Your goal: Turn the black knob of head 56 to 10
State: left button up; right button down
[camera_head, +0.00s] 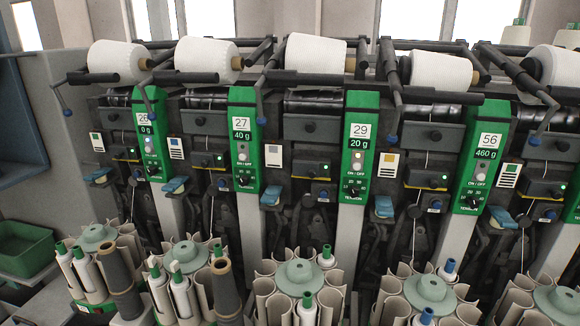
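Head 56 is the green panel (478,165) on the right of the view, with a white "56" label and a display reading 460 g. Its black knob (473,202) sits near the bottom of the panel, just above the word TENSION, with small scale numbers around it. The knob's pointer is too small to read. A grey ON/OFF button (481,169) is above the knob. Neither of my grippers is in view, and nothing covers the knob.
Similar green panels with knobs stand to the left, labelled 29 (357,150), 27 (242,140) and 26. White yarn cones (316,53) lie along the top among black arms. Bobbin magazines (300,279) stick out below the panels. A green bin (25,246) is at far left.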

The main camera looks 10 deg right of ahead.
aim_at(474, 202)
jog(key=z, duration=1.3)
